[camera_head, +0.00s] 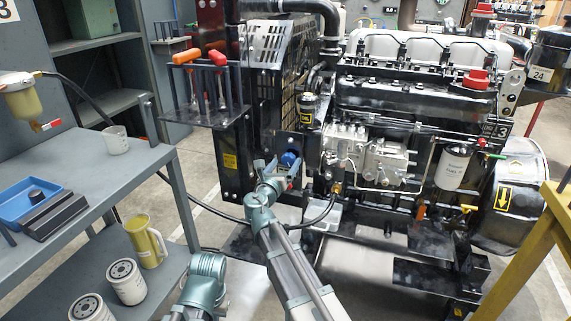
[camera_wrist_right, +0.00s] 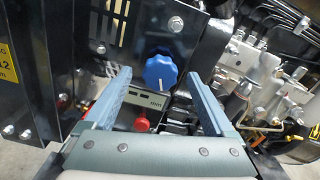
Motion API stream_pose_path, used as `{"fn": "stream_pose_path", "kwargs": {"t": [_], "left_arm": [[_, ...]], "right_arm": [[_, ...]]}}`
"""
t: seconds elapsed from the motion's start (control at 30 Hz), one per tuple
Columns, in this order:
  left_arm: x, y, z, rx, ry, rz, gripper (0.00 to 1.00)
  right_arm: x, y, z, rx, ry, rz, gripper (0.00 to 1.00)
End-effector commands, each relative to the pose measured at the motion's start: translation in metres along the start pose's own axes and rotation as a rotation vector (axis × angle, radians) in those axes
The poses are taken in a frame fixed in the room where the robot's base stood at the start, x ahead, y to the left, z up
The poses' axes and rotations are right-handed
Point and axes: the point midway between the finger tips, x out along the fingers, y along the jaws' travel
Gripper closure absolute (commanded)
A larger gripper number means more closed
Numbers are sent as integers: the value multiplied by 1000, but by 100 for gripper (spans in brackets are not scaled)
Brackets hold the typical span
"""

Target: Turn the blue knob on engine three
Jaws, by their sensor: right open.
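Engine three (camera_head: 400,85) is a large black and silver diesel engine with a plate marked 3 at its right side. My right gripper (camera_head: 276,172) is open and faces the panel. In its wrist view the two fingers (camera_wrist_right: 160,88) stand apart, one on each side of the knob in the picture, with gaps between. I cannot tell the remaining distance in depth. My left gripper is not visible.
Below the knob are a small display and a red knob (camera_wrist_right: 142,123). A tool rack (camera_head: 205,110) with orange-red handled tools stands up left of the panel. A grey shelf bench (camera_head: 110,185) is at the left. A yellow rail (camera_head: 530,255) is at the lower right.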

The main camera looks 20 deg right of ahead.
Motion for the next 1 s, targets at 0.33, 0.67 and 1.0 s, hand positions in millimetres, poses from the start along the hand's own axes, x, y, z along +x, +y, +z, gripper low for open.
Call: {"fn": "stream_pose_path", "kwargs": {"t": [0.33,0.67,1.0], "left_arm": [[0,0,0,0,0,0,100],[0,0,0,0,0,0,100],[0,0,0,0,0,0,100]], "right_arm": [[10,0,0,0,0,0,11],[9,0,0,0,0,0,51],[9,0,0,2,0,0,97]]}}
